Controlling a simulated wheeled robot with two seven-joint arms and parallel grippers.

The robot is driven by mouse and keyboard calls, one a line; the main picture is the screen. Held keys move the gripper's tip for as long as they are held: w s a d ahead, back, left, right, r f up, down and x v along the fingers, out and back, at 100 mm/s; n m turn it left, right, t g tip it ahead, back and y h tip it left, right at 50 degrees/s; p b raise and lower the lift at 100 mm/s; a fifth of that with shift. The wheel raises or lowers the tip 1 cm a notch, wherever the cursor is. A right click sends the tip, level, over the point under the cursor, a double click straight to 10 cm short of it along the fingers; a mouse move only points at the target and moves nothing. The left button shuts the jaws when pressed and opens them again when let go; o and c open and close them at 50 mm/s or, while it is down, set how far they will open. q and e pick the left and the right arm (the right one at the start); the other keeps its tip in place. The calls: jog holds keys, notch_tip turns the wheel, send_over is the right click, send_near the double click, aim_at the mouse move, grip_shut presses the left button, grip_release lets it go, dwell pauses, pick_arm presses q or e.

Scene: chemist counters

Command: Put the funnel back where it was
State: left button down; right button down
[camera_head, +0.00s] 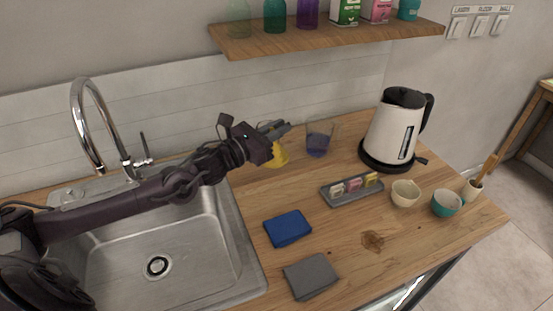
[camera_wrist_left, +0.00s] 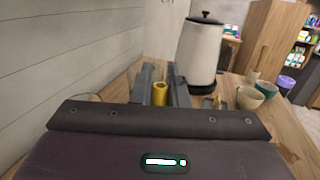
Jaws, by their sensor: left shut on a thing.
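The yellow funnel (camera_head: 279,156) is at the back of the wooden counter, just right of the sink and partly hidden behind my left wrist. My left gripper (camera_head: 281,128) is shut on it. In the left wrist view the funnel's yellow stem (camera_wrist_left: 160,94) shows between the two dark fingers (camera_wrist_left: 162,80). I cannot tell whether the funnel's wide end touches the counter. A clear beaker with purple liquid (camera_head: 318,143) stands right of the gripper, apart from the funnel. My right gripper is not in view.
A white kettle (camera_head: 393,130) stands at the back right. A grey tray with small blocks (camera_head: 352,198), bowls (camera_head: 405,193), a blue cloth (camera_head: 288,228) and a grey cloth (camera_head: 311,276) lie nearer. A shelf (camera_head: 330,40) overhangs the back. The steel sink (camera_head: 235,235) is at left.

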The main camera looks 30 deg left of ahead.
pick_arm(q)
notch_tip(320, 180, down, 10)
jog(key=shift+r+p, duration=0.1)
jog(key=shift+p, duration=0.55)
jog(key=shift+f, duration=0.2)
jog(key=shift+f+b, duration=0.25)
jog(key=shift+b, duration=0.05)
jog(key=c, duration=1.4)
grip_release()
jog(key=shift+r, duration=0.1)
jog(key=shift+c, duration=0.2)
